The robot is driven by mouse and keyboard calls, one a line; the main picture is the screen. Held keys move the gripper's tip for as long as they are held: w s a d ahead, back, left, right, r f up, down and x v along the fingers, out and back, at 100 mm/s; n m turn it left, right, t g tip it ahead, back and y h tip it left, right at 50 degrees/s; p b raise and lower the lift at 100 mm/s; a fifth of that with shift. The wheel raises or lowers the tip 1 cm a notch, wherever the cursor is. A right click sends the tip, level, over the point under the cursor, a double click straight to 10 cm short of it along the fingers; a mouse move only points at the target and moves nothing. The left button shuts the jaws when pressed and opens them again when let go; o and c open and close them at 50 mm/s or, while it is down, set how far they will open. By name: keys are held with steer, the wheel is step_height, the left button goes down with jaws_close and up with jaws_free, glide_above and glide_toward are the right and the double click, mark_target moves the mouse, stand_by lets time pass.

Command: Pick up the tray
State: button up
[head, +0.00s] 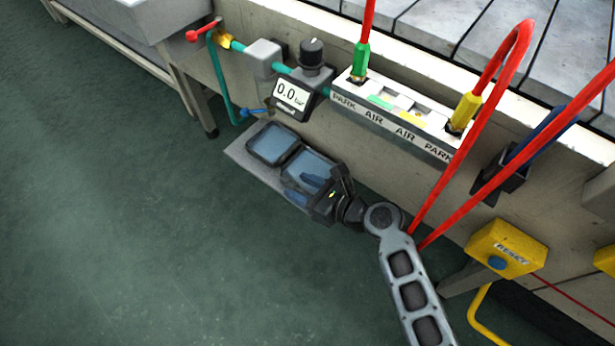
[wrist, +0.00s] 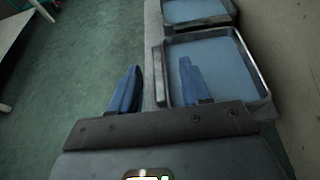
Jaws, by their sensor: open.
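A dark-rimmed tray with a blue inside (head: 313,162) lies on a narrow grey shelf beside the machine. In the wrist view the same tray (wrist: 222,68) fills the right half. A second, similar tray (head: 272,143) lies farther along the shelf; its near part shows at the top of the wrist view (wrist: 195,10). My gripper (head: 297,183) is open at the near tray. In the wrist view its blue fingers (wrist: 160,65) stand on either side of the tray's left wall, one over the inside, one outside. Whether they touch the tray, I cannot tell.
The shelf's bare edge (head: 246,158) shows beside the trays. A gauge reading 0.0 (head: 291,96), an air manifold (head: 395,110) and red hoses (head: 460,170) sit above and to the right. A yellow reset box (head: 506,248) stands lower right. Green floor (head: 120,210) is clear at left.

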steer(key=shift+w+a+f, duration=0.2)
steer(key=shift+w+a, duration=0.05)
steer(key=shift+a, duration=0.1)
steer(key=shift+c, duration=0.4)
jaws_close()
